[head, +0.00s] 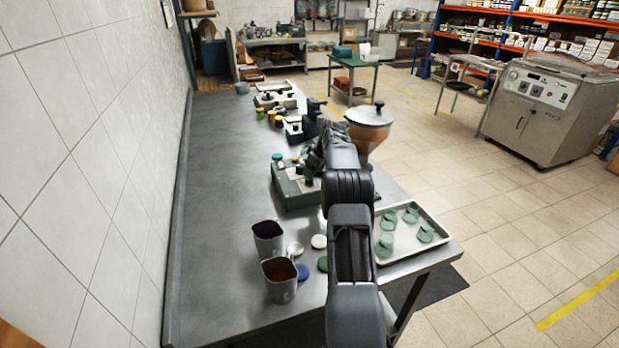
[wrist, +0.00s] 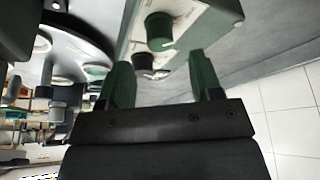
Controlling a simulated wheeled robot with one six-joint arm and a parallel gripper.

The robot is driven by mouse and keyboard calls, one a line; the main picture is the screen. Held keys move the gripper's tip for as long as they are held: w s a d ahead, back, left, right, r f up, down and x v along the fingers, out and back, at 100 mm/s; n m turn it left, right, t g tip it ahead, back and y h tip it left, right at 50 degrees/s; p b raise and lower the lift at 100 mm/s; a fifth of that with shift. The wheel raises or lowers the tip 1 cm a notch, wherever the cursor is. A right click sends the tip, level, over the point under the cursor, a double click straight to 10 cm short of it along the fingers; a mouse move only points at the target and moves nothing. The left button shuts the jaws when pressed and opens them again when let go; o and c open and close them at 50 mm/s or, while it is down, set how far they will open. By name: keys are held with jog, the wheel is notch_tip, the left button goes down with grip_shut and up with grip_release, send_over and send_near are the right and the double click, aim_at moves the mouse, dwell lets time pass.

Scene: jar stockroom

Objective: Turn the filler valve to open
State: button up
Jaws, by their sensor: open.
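My gripper (wrist: 162,66) is open in the wrist view, with its two green fingers apart and nothing between them. A round green knob (wrist: 158,28) with a pale pointer line stands on a light panel just beyond the fingertips, apart from them. A smaller black knob (wrist: 142,61) sits closer, also on the panel side. Which of them is the filler valve I cannot tell. In the head view the filler's grey-green base (head: 291,190) and its copper hopper (head: 366,137) with a lid stand on the bench. My arm hides much of the filler and my gripper there.
The steel bench (head: 215,150) is bare along its left side. Two dark jugs (head: 282,285) (head: 268,238) stand near its front, with several loose lids. A tray (head: 411,243) holding green jars lies right of my arm. A tiled wall (head: 70,180) borders the left.

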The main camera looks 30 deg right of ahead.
jog(key=shift+p+x, duration=0.45)
jog(key=shift+x, duration=2.25)
jog(key=c, duration=0.9)
